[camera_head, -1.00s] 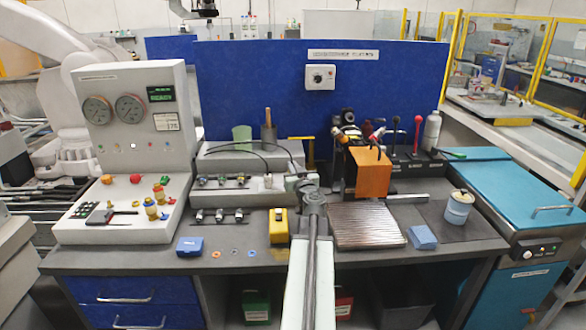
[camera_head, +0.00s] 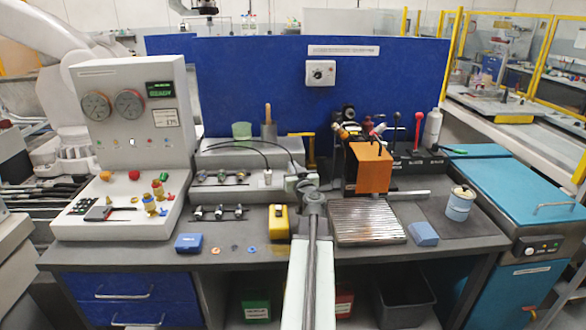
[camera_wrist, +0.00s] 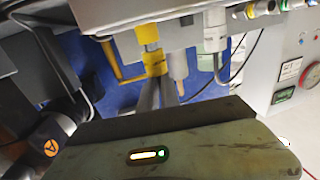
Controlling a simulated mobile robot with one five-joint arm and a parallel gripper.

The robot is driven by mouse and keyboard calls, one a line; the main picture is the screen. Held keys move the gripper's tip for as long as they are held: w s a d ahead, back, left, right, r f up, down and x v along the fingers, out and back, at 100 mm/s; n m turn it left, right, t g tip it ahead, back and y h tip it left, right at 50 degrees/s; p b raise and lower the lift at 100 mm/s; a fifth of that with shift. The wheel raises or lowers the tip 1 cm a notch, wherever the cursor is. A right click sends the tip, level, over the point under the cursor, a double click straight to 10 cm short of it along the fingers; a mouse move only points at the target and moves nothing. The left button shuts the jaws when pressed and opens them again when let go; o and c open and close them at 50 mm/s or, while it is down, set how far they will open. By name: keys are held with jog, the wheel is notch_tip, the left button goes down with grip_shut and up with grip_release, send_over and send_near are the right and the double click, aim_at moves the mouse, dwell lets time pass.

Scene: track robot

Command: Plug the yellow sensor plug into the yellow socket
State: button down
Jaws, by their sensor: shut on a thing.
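My gripper (camera_wrist: 165,88) points away from the wrist camera, its narrow fingers shut on the yellow sensor plug (camera_wrist: 156,64). Beyond the plug, in line with it, is a yellow socket-like fitting (camera_wrist: 146,33) on the bench block. Plug and fitting look very close or touching; I cannot tell whether the plug is inserted. A black cable runs there from the raised block behind.
A grey plug (camera_wrist: 215,32) with a black cable stands beside the yellow one. A yellow bracket (camera_wrist: 112,62) stands close by. A yellow box (camera_head: 279,222), ribbed plate (camera_head: 367,221) and orange block (camera_head: 370,168) are near my arm. The gauge panel (camera_head: 128,105) stands left.

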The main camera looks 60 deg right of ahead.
jog(key=shift+f+b, duration=0.4)
jog(key=shift+f, duration=0.1)
jog(key=c, duration=1.5)
grip_release()
